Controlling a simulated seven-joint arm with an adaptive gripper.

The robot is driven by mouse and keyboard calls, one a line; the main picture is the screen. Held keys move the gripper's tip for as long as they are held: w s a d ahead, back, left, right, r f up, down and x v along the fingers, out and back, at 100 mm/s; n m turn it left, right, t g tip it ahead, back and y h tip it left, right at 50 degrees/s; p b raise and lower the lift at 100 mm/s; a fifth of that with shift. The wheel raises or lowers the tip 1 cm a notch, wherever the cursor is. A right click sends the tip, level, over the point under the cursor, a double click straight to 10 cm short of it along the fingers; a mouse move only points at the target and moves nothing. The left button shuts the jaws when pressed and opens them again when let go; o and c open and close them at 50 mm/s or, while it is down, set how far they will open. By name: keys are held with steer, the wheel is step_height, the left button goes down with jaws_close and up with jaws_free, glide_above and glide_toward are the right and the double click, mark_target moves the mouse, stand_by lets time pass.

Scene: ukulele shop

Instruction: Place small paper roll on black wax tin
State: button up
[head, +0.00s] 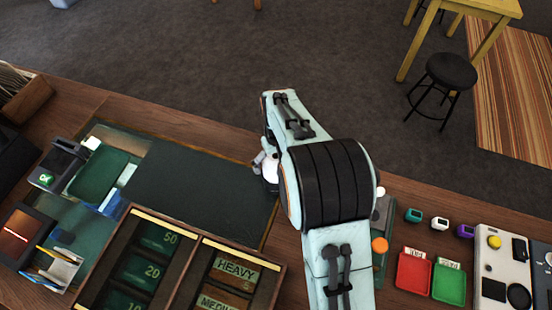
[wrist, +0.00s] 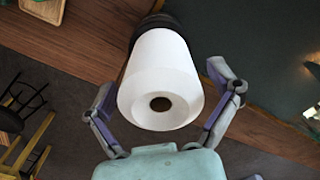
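The small white paper roll (wrist: 160,85) stands end-on between my fingers in the wrist view, its brown core facing the camera. The black wax tin (wrist: 154,24) shows just beyond the roll's far end. The roll appears to rest on it, though their contact is partly hidden. My gripper (wrist: 161,78) is open, with a visible gap between each finger and the roll. In the head view, the roll (head: 270,170) shows beside my arm, with a dark edge of the tin (head: 272,188) below it. My arm hides much of both.
The dark green counter mat (head: 200,185) lies left of the roll. Wooden price trays (head: 150,255) stand nearer the front. Red (head: 414,272) and green (head: 449,284) trays and small coloured devices (head: 440,223) stand to the right. The counter's far edge is close to the roll.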

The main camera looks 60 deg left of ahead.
mark_target(276, 157)
step_height(276, 157, up, 12)
steer(key=shift+r, duration=0.2)
stand_by(0.4)
steer(key=w+d+r+m, duration=0.2)
steer(key=w+d+m, duration=0.15)
steer(key=d, duration=0.45)
steer(key=w+d+r+m, duration=0.2)
steer(key=w+d+r, duration=0.15)
steer(key=d, duration=0.45)
steer(key=w+d+r+m, duration=0.25)
steer(key=w+d, duration=0.25)
steer(key=d, duration=0.3)
steer(key=s+d+f+m, duration=0.2)
steer(key=s+d+m, duration=0.2)
steer(key=d, duration=0.5)
steer(key=s+d+f+m, duration=0.2)
steer(key=s+d+m, duration=0.2)
steer(key=s+d, duration=0.3)
steer(key=d, duration=0.2)
steer(key=shift+s+d+f+m+y, duration=0.2)
steer(key=shift+s+d+m+y, duration=0.15)
steer(key=shift+m+y, duration=0.05)
